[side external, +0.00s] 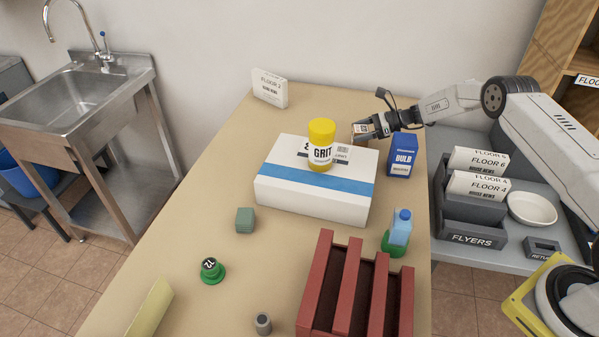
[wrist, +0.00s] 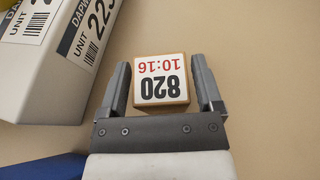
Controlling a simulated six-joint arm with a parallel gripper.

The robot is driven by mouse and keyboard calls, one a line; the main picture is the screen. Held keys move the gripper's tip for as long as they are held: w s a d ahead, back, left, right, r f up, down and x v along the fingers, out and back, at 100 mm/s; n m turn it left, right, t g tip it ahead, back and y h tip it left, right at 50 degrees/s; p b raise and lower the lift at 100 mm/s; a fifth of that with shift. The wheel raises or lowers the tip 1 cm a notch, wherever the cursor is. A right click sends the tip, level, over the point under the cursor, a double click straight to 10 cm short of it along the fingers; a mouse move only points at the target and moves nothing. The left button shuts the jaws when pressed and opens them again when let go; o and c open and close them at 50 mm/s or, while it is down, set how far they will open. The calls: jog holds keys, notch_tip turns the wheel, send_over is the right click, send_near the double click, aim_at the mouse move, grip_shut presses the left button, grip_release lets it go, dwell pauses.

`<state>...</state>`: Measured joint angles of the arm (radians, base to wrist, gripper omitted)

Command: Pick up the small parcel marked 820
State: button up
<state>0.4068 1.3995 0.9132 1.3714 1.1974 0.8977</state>
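The small parcel marked 820 (wrist: 161,80) is a brown box with a white label showing 820 in black and 10:16 in red. In the wrist view it sits between the two fingers of my gripper (wrist: 162,68), with a visible gap on each side. The gripper is open. In the side view my gripper (side external: 373,124) is at the far part of the table, behind the blue bottle-like box, and its fingers partly hide the parcel (side external: 361,128).
A large white box with a blue stripe (side external: 300,193) stands close by, carrying a yellow-capped GRIT tub (side external: 321,150). A blue BULB box (side external: 402,157) stands near my gripper. A red slotted rack (side external: 314,290) is at the front. Bare table (wrist: 255,60) lies right of the parcel in the wrist view.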

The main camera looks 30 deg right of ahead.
aim_at(361, 128)
jog(key=c, duration=1)
jog(key=shift+r, duration=0.25)
jog(key=shift+r, duration=1.45)
jog(key=s+a+r, duration=0.1)
jog(key=s+r, duration=0.8)
jog(key=s, duration=0.5)
jog(key=shift+a+r, duration=0.3)
jog(key=shift+a, duration=0.1)
